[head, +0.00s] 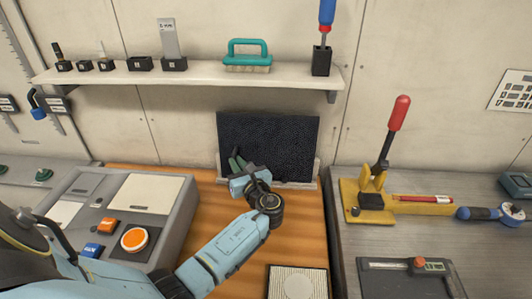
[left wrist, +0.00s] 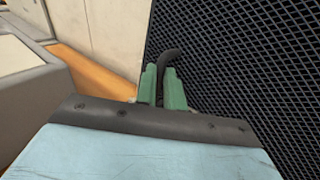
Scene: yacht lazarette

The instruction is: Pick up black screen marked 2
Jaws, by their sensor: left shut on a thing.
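The black screen (head: 282,145) stands upright at the back of the orange wooden surface, leaning close to the wall. Its dark mesh fills the right of the left wrist view (left wrist: 245,60). I cannot see a number 2 on it. My left gripper (head: 237,161) is at the screen's left side, in front of its face. Its green fingers (left wrist: 162,80) are shut on a dark curved piece at the screen, which looks like part of it; the fingers hide most of that piece. My right gripper is not in view.
A light holder (head: 310,184) edges the screen's base. A shelf (head: 205,76) with a teal brush (head: 247,56) hangs above. A grey console (head: 172,218) is at left; a yellow clamp with red handle (head: 378,190) stands at right. A framed pale panel (head: 283,284) lies in front.

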